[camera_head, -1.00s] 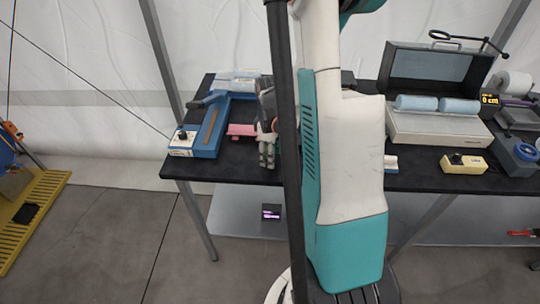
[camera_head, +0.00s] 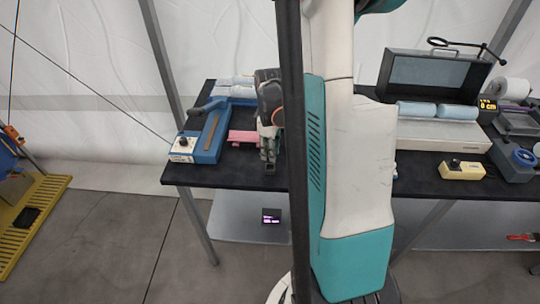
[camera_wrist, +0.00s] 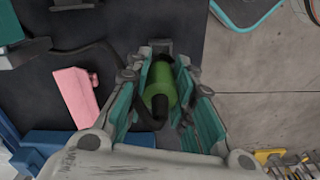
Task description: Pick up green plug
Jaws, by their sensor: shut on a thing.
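The green plug (camera_wrist: 160,82) is a short green cylinder between my gripper's teal-lined fingers in the wrist view. My gripper (camera_wrist: 162,80) is shut on it, with finger pads on both sides. A black part and cable run from the plug, partly hidden by the fingers. In the head view my gripper (camera_head: 268,160) is at the front edge of the black table, right of a pink block. The plug cannot be made out there.
The black table (camera_head: 225,177) holds a blue device (camera_head: 210,137) and the pink block (camera_head: 243,137) at left. A white machine (camera_head: 437,134) with blue rolls and a cream box (camera_head: 462,170) stand at right. Concrete floor lies beyond the front edge.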

